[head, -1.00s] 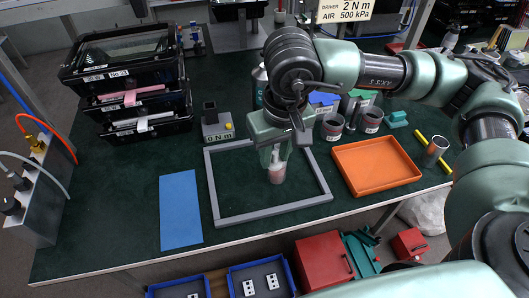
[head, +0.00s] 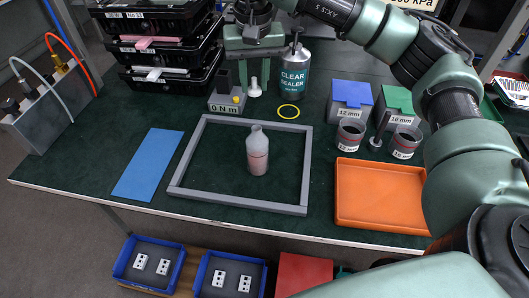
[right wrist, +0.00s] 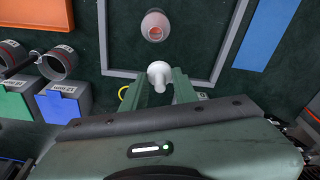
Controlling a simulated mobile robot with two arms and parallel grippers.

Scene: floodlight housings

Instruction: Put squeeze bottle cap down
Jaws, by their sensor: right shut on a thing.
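The white squeeze bottle cap (head: 254,87) is a small nozzle-shaped piece, held at the back of the green mat. My right gripper (head: 254,68) is shut on it. The right wrist view shows the cap (right wrist: 158,74) between the two fingers (right wrist: 161,88). I cannot tell whether the cap touches the mat. The squeeze bottle (head: 257,152) stands upright and uncapped inside the grey frame (head: 190,155). Its open mouth also shows in the right wrist view, on the bottle (right wrist: 154,25). My left gripper is out of view.
A yellow ring (head: 289,111) lies on the mat right of the cap. The clear sealer can (head: 294,72) stands behind it, and a 0 N m device (head: 226,103) stands just left. Grey cups, lidded bins and an orange tray (head: 380,196) are at right.

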